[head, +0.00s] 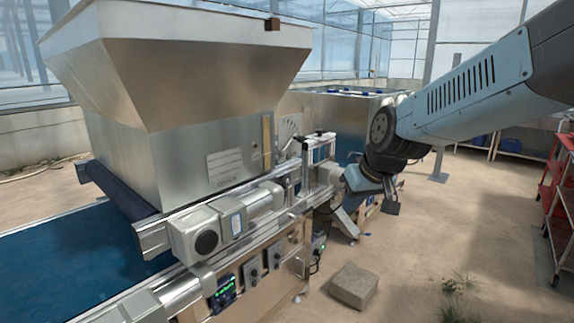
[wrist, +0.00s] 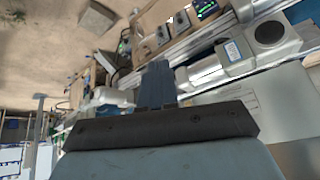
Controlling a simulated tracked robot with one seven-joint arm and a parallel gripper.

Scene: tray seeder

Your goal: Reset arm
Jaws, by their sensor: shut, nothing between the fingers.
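My gripper (wrist: 156,75) shows in the wrist view as blue-grey fingers closed together beyond a dark bar, with nothing between them. In the head view my arm comes in from the upper right and bends down beside the far end of the tray seeder; the fingertips are hard to make out there. The tray seeder has a large metal hopper (head: 180,75) above a blue belt (head: 75,265). A grey motor housing (head: 205,236) sits on its side rail and also shows at the upper right of the wrist view (wrist: 222,62).
A control panel with a lit green display (head: 223,291) is on the seeder's side. A stone block (head: 354,286) lies on the floor beside it. A red shelf (head: 556,190) stands at the right edge. The sandy floor between block and shelf is mostly clear, with some weeds (head: 457,290).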

